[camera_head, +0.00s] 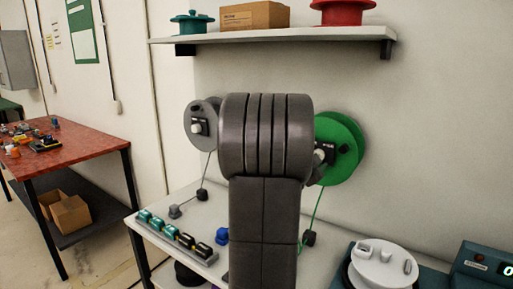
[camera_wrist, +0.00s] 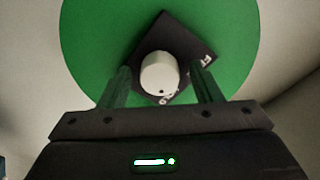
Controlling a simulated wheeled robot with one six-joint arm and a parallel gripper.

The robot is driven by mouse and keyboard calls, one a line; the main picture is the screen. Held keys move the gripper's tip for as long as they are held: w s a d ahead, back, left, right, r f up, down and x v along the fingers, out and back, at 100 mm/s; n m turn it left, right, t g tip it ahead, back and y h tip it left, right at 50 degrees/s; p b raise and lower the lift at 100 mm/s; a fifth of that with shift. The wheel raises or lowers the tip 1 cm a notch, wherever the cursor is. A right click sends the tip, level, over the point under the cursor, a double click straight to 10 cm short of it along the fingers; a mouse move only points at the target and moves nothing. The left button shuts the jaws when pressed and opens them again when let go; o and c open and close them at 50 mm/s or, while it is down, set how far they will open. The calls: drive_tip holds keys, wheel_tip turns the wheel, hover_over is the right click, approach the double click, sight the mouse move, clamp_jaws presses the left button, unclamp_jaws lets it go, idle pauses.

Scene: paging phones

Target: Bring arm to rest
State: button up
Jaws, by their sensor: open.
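My arm (camera_head: 265,210) stands raised in the middle of the head view and hides part of the wall and the table behind it. My gripper (camera_wrist: 162,82) is open, with its two dark fingers apart and empty. In the wrist view a white round knob on a dark square plate (camera_wrist: 185,40) shows between the fingers, in front of a green disc (camera_wrist: 90,40). I cannot tell how near the fingers are to the knob.
A grey disc (camera_head: 195,112) is on the wall left of my arm. The white table (camera_head: 180,205) below holds a rack of small blocks (camera_head: 175,238) and a white round device (camera_head: 383,268). A red table (camera_head: 85,145) stands left.

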drive_tip(key=shift+n+p, duration=3.65)
drive_tip(key=shift+n, duration=0.95)
